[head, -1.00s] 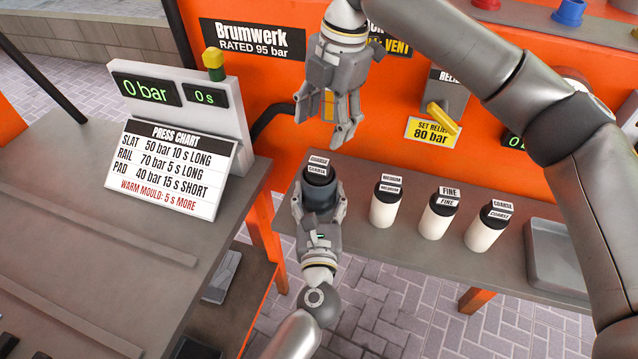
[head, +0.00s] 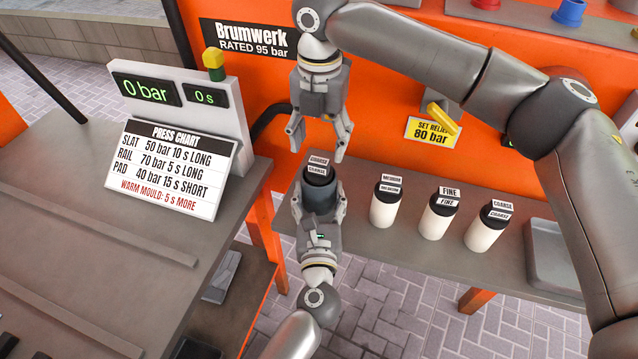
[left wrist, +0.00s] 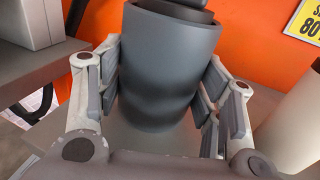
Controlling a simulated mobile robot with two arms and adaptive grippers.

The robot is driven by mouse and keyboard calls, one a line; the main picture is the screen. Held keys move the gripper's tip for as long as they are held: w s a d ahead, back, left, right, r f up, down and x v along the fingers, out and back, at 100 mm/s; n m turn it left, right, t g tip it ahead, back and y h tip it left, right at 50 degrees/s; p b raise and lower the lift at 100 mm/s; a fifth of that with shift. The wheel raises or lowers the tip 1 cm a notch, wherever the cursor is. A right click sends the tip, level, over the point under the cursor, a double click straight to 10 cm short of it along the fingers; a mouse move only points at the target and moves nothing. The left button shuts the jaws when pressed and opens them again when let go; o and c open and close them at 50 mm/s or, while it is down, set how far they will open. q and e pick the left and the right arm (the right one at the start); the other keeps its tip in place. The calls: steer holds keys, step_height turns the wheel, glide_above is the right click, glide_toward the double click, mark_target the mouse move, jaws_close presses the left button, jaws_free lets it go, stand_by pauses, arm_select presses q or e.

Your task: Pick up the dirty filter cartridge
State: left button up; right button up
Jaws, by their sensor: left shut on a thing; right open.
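The dirty filter cartridge (head: 320,197) is a dark grey cylinder with a black cap labelled COARSE. It is upright at the left end of the grey bench. My left gripper (head: 319,206) is shut around its sides, below the cap. In the left wrist view the cartridge (left wrist: 165,70) fills the space between the fingers; I cannot tell whether its base touches the bench. My right gripper (head: 318,148) is open and empty, pointing down just above and behind the cap.
White cartridges labelled MEDIUM (head: 385,210), FINE (head: 436,222) and COARSE (head: 486,234) stand to the right on the bench (head: 400,262). A grey tray (head: 556,262) is beyond them. The orange Brumwerk machine (head: 385,130) with a yellow relief lever (head: 441,117) stands behind.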

mark_target(319, 161)
steer(key=f, duration=0.5)
steer(key=shift+s+f, duration=0.1)
steer(key=shift+s, duration=0.25)
steer(key=shift+c, duration=0.2)
jaws_close()
